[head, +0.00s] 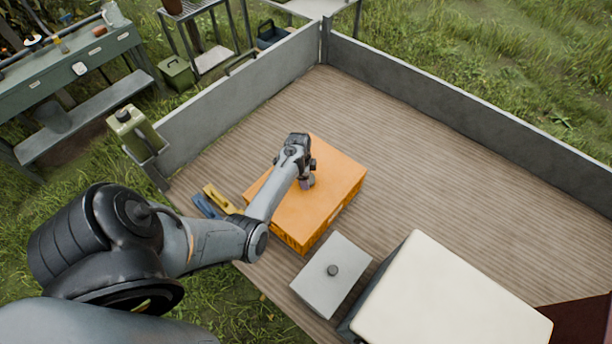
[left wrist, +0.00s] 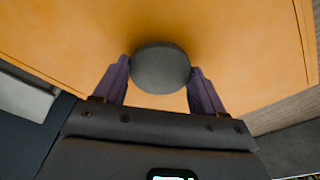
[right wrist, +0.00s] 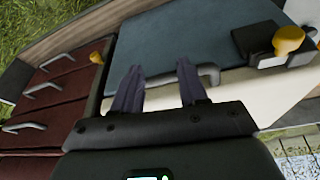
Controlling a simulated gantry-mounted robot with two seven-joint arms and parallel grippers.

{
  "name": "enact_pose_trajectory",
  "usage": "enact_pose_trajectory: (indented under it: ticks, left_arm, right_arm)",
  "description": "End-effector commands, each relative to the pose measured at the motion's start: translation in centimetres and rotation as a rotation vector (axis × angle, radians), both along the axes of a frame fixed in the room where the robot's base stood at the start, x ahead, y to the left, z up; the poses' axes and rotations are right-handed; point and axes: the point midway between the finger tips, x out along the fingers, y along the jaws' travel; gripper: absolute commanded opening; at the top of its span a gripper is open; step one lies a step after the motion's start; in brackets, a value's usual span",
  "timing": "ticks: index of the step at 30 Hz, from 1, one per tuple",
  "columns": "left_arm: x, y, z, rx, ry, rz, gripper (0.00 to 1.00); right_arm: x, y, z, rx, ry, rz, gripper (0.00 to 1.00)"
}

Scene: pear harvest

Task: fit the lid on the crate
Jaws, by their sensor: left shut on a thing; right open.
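The orange lid (head: 335,172) lies over the top of the orange crate (head: 334,219), its edges roughly in line with the crate walls in the head view. I cannot tell whether it is fully seated. My left gripper (head: 307,183) is above the lid's middle, shut on its dark round knob (left wrist: 160,68); the fingers are on either side of the knob in the left wrist view. The crate's inside is hidden. My right gripper (right wrist: 158,85) is open, its fingers over a blue panel (right wrist: 175,40) near a grey handle (right wrist: 208,75); it is out of the head view.
A grey box or lid with a dark knob (head: 335,285) lies in front of the crate, beside a large white-topped block (head: 450,300). Yellow (head: 218,197) and blue (head: 205,207) items lie left of the crate.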

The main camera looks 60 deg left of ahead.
Motion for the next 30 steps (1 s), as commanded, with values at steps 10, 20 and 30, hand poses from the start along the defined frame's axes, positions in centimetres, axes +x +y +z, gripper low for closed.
enact_pose_trajectory:
  ticks: [10, 20, 30]
  left_arm:
    - [0.1, 0.0, -0.5, 0.0, -0.001, -0.001, 0.77]
    - [0.0, 0.0, -0.5, -0.001, 0.001, 0.0, 0.81]
    - [-0.2, 0.1, 1.7, 0.0, 0.0, 0.001, 0.81]
  right_arm:
    - [0.0, 0.2, -0.3, 0.007, 0.0, -0.005, 0.43]
    - [0.0, 0.2, -0.3, 0.009, 0.0, -0.005, 0.43]
    - [0.0, 0.1, 2.2, 0.004, 0.001, -0.003, 0.43]
